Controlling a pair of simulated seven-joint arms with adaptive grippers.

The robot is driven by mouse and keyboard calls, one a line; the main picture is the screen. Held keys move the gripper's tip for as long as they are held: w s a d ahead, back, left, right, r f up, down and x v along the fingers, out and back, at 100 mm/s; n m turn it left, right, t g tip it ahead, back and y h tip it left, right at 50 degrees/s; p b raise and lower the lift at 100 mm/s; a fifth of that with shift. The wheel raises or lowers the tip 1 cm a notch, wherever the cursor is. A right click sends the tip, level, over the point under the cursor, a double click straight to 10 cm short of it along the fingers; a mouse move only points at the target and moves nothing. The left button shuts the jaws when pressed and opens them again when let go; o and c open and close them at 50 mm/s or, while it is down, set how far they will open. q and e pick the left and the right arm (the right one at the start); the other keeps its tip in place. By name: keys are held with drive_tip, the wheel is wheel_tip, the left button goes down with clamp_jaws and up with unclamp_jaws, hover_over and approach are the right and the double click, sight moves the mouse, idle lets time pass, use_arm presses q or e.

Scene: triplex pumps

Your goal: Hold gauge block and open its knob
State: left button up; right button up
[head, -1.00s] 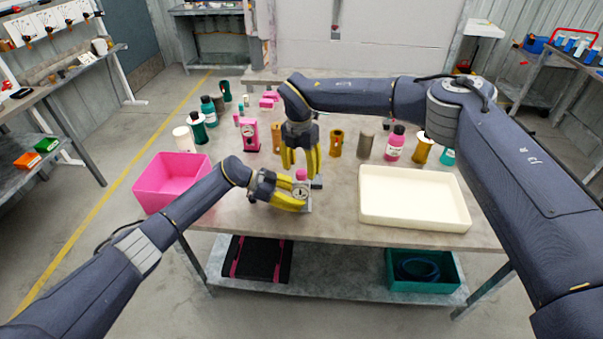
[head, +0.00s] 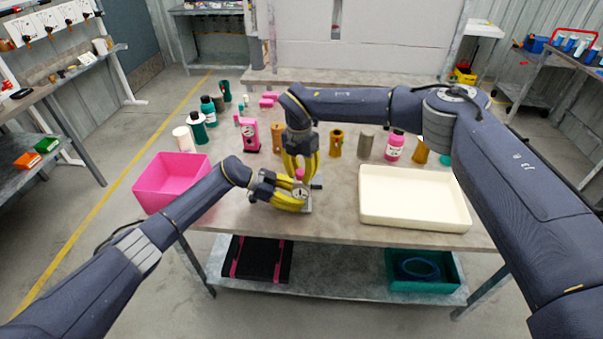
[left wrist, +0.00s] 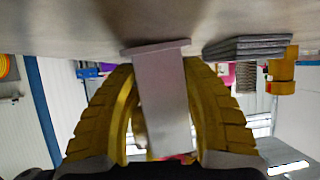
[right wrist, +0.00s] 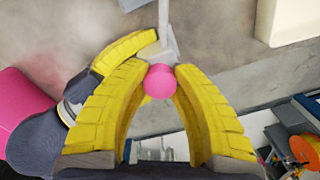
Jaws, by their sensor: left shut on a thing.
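The gauge block is a small grey block with a round white dial (head: 299,193) and a pink knob (head: 300,174) on top. It stands upright near the table's front edge. My left gripper (head: 291,195) is shut on the block from the left; in the left wrist view the grey block (left wrist: 162,100) is between its yellow fingers. My right gripper (head: 301,172) points down over the block. In the right wrist view the pink knob (right wrist: 160,84) is between its fingertips, which are spread and very close to it; contact is unclear.
A pink bin (head: 172,183) stands at the left and a cream tray (head: 414,223) at the right. Several bottles and cylinders, including a pink bottle (head: 394,148), and a pink gauge block (head: 250,136) stand behind.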

clamp_jaws()
drive_tip(key=shift+n, duration=0.4)
drive_tip(key=n, duration=0.7)
drive_tip(key=shift+n+y, duration=0.3)
drive_tip(key=n, duration=0.5)
drive_tip(key=shift+n, duration=2.1)
drive_tip(key=shift+n+y, duration=0.3)
